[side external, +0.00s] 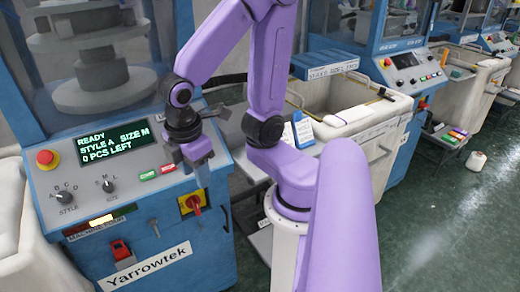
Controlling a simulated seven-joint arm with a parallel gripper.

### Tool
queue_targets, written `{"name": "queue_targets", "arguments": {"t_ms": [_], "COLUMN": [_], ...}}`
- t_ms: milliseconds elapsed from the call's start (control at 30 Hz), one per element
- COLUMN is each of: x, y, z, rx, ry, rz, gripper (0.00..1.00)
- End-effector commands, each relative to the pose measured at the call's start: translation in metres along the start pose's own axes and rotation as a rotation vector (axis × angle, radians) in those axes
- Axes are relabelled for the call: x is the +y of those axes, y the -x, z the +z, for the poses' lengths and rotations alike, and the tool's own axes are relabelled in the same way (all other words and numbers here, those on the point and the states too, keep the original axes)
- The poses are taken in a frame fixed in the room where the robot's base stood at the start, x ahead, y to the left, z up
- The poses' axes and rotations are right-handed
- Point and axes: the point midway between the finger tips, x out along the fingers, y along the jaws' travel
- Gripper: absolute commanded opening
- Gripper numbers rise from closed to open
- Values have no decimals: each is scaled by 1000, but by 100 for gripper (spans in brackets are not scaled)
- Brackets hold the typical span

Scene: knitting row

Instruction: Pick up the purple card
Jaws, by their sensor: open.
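I cannot make out a purple card in the side external view; the only clear purple surfaces are on my own arm. My gripper (198,165) points down in front of the right part of the knitting machine's control panel (125,170), near its green and red buttons. It is open, and I see nothing held in it. Its fingertips are small and hard to separate from the machine behind them. My arm hides part of the area behind it.
The panel has a red stop button (47,158), two knobs and a red rotary switch (194,203). Behind my arm stand a white bin (345,110) and a blue-and-white card (303,130). A floor tray (450,138) holds coloured pieces, with a white cone (476,160) nearby. Open green floor lies right.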

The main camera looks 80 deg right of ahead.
Motion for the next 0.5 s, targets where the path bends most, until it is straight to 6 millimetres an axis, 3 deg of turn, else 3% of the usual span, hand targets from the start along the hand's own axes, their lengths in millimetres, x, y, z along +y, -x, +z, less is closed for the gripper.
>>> {"name": "queue_targets", "arguments": {"t_ms": [500], "x": [81], "y": [-8], "z": [-10], "rx": [-278], "ry": [-67], "rz": [73], "gripper": [47]}}
